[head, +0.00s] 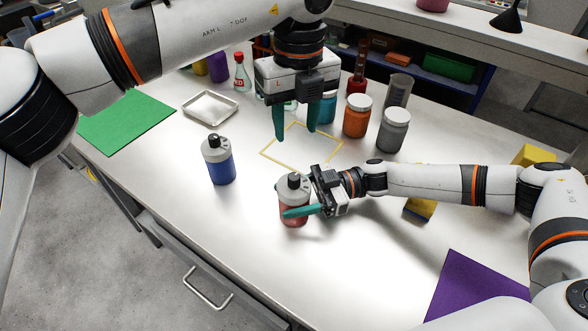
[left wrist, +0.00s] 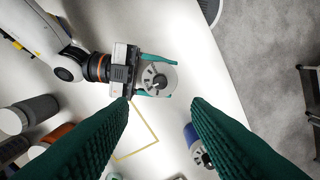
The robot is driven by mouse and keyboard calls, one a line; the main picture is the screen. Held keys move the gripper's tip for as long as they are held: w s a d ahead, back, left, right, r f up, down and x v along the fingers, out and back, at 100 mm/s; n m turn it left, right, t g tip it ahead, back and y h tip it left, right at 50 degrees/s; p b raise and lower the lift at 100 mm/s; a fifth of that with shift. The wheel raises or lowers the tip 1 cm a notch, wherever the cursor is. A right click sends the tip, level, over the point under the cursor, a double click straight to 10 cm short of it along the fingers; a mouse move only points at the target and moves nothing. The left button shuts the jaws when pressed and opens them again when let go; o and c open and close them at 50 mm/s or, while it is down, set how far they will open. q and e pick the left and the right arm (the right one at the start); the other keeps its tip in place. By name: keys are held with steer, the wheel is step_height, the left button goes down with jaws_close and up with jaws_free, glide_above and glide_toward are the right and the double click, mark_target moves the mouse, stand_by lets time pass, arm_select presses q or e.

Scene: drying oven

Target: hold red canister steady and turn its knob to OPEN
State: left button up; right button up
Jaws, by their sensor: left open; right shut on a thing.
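The red canister (head: 294,212) stands upright on the white table, with a grey top and a dark knob (head: 293,180). My right gripper (head: 303,211) is shut around its body from the right. In the left wrist view the canister's round grey top (left wrist: 158,77) shows between the right gripper's teal fingers, with the knob (left wrist: 159,82) at its middle. The knob's exact setting is too small to read. My left gripper (head: 296,136) is open and empty, pointing down, behind and above the canister. Its fingers also show large in the left wrist view (left wrist: 160,104).
A blue canister (head: 219,162) stands left of the red one. Orange (head: 357,117) and grey (head: 392,131) jars stand behind at the right. A yellow square outline (head: 268,154) marks the table. A metal tray (head: 210,107) and green mat (head: 125,124) lie left. The front table is clear.

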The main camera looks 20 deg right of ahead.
mark_target(294, 175)
arm_select(q)
steer(key=shift+n, duration=0.9)
steer(key=f, duration=1.1)
steer(key=shift+a+f, duration=0.2)
steer(key=shift+f, duration=0.2)
steer(key=shift+c, duration=0.5)
jaws_close()
